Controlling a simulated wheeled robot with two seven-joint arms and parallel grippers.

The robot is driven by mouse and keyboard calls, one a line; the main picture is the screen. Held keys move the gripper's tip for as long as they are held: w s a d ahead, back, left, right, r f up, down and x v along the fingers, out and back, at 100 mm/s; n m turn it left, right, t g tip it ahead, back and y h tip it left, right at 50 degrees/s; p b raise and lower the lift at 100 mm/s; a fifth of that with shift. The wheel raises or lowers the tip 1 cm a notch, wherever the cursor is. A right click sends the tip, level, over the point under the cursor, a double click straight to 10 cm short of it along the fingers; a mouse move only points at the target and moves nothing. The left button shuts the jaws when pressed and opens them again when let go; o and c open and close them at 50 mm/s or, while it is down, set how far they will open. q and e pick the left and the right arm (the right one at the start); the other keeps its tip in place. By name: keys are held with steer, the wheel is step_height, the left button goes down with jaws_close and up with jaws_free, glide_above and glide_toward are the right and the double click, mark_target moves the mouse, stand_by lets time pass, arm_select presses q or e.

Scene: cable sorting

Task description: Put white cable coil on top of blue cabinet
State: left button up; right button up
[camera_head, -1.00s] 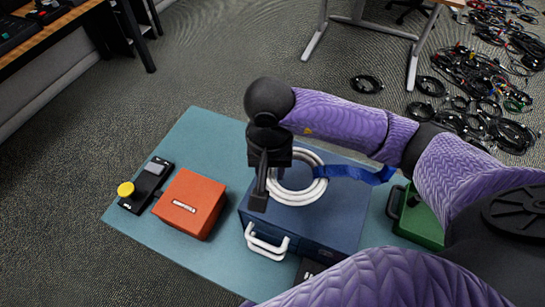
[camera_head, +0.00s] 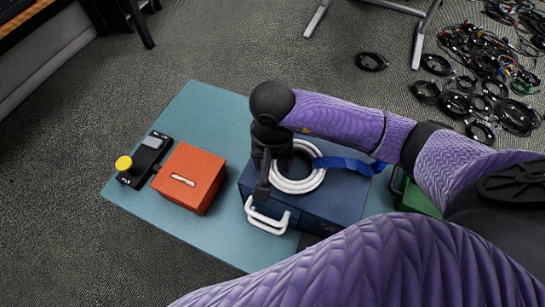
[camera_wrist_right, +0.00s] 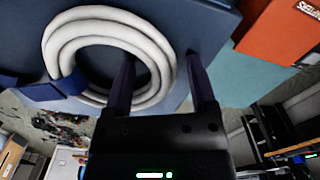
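The white cable coil (camera_head: 309,183) lies flat on top of the blue cabinet (camera_head: 335,205), with a blue strap (camera_head: 345,164) trailing right. The coil also shows in the right wrist view (camera_wrist_right: 75,35) against the cabinet's blue top (camera_wrist_right: 210,20). My right gripper (camera_head: 262,192) is at the coil's left side. In the right wrist view its two fingers (camera_wrist_right: 160,80) are apart, one over the coil's hole and one outside, with part of the ring between them. Whether they touch the cable is unclear. My left gripper is out of view.
The cabinet has a white handle (camera_head: 267,218) in front. An orange box (camera_head: 190,178) and a black device with a yellow button (camera_head: 124,163) stand left on the teal table (camera_head: 205,115). A green case (camera_head: 418,200) is at right. Tangled cables (camera_head: 490,85) lie on the floor.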

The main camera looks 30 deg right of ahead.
steer(key=shift+r, duration=0.3)
step_height(320, 180, up, 12)
steer(key=p, duration=0.2)
steer(key=shift+f+p, duration=0.15)
steer(key=shift+p, duration=0.25)
